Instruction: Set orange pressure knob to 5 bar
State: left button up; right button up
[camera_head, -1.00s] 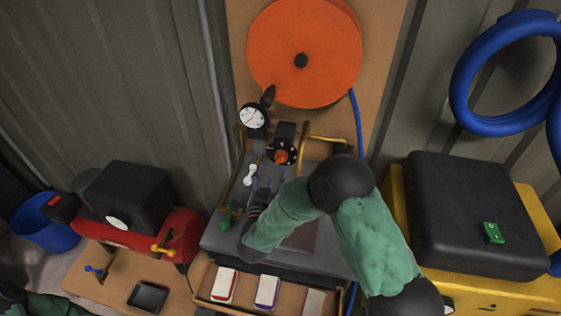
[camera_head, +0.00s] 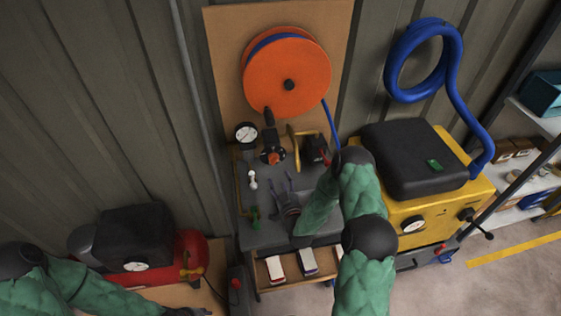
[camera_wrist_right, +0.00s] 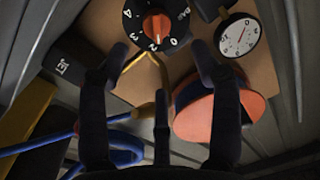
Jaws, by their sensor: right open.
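The orange pressure knob (camera_head: 273,158) sits on a round black dial above the grey bench. In the right wrist view the knob (camera_wrist_right: 157,25) shows at the top, with white numerals around it; its exact setting is hard to read. My right gripper (camera_head: 287,187) is below the knob, apart from it. In the right wrist view its fingers (camera_wrist_right: 161,58) are spread and empty, pointing toward the dial. A white round gauge (camera_head: 246,132) stands up and left of the knob; it also shows in the wrist view (camera_wrist_right: 238,37). My left gripper (camera_head: 187,311) is barely visible at the bottom edge.
An orange hose reel (camera_head: 288,85) hangs above the knob. A brass-coloured pipe (camera_head: 293,145) stands close right of it. A white-handled lever (camera_head: 252,180) and green valve (camera_head: 255,217) lie left of my right gripper. A yellow machine (camera_head: 430,215) stands right, a red compressor (camera_head: 190,255) left.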

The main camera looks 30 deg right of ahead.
aim_at(274, 159)
jog(key=shift+s, duration=0.25)
jog(key=shift+d+f, duration=0.15)
jog(key=w+d, duration=0.2)
jog(key=w, duration=0.8)
jog(key=shift+w+b, duration=0.2)
jog(key=shift+b, duration=0.1)
jog(key=shift+d, duration=0.1)
jog(key=c, duration=1.1)
